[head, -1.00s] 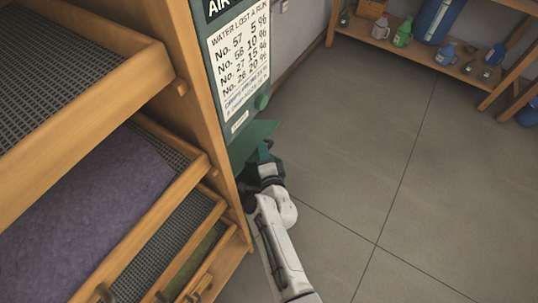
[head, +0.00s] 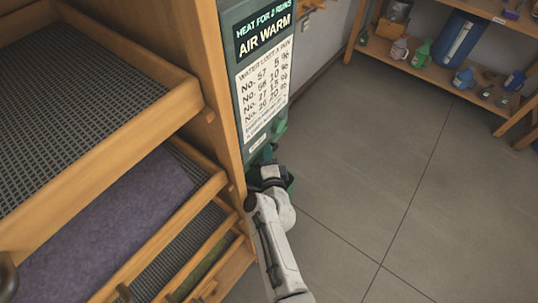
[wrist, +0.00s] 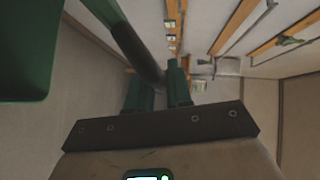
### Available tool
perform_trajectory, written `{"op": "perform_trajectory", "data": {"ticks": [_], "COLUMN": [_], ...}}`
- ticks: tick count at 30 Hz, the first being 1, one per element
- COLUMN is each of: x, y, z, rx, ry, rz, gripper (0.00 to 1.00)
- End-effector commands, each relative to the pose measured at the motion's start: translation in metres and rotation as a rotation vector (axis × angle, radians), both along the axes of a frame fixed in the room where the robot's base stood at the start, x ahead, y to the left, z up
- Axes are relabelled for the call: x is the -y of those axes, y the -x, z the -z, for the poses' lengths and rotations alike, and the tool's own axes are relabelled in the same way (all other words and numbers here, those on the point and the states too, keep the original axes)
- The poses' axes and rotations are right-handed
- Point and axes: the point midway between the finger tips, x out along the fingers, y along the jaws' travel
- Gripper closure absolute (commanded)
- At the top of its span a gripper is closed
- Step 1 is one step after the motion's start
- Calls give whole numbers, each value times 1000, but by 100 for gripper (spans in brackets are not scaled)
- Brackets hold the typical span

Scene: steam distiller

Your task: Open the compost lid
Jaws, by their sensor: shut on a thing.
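My gripper (wrist: 158,84) is shut on a dark rounded handle bar (wrist: 136,48) in the wrist view. The bar runs from the upper left down between the two green fingertips. A broad dark green panel (wrist: 24,50), seemingly the compost lid, fills the upper left of that view, close to the camera. In the head view my gripper (head: 268,162) is beside the wooden cabinet, below the green sign. The fingertips are mostly hidden there. A small green patch (head: 289,181) shows beside the gripper; I cannot tell whether it is lid or bin.
The wooden cabinet (head: 225,145) with mesh trays (head: 75,85) stands close on the left. The green sign board (head: 262,75) is fixed at its side. A wooden shelf (head: 430,75) with bottles stands at the back right. The grey floor (head: 370,165) between is clear.

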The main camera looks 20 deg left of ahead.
Motion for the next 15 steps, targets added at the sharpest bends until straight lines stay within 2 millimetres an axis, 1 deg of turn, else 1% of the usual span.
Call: {"op": "perform_trajectory", "data": {"ticks": [2,3,8,9,15], "x": [-1,-1,0,0,-1], "y": [0,0,0,0,0], "z": [-1,-1,-1,0,0], "rx": [1,1,1,1,-1], "ry": [-2,-2,0,0,0], "rz": [0,0,0,0,-2], "gripper": [100,77,62,60,60]}}
